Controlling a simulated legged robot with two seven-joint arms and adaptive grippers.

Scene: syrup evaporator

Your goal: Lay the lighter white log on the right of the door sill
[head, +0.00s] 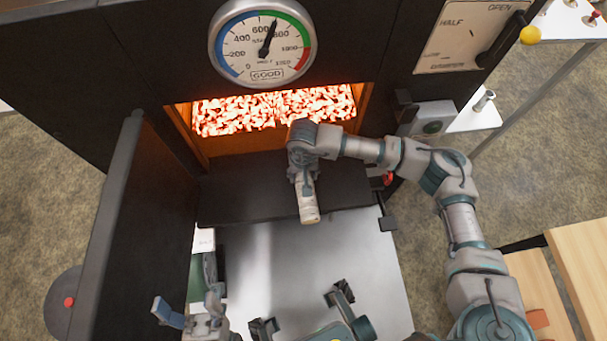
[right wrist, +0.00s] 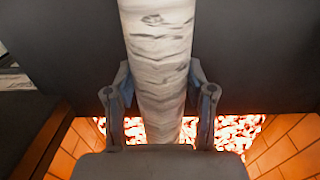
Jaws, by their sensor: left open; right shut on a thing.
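The white log (head: 308,208), with pale, dark-flecked bark, points out from under my right gripper (head: 302,178) above the dark door sill (head: 240,192). Its near end is at the sill's front edge, about mid-width or slightly right. I cannot tell whether it touches the sill. In the right wrist view the log (right wrist: 158,45) runs between the two fingers of the right gripper (right wrist: 159,92), which are shut on it. My left gripper (head: 189,308) is open and empty at the lower left, in front of the open firebox door (head: 118,215).
Glowing embers (head: 275,108) fill the firebox behind the sill, under a round gauge (head: 262,45). The sill's left part is bare. A grey metal surface (head: 300,260) lies in front. A wooden table (head: 575,265) stands at the right.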

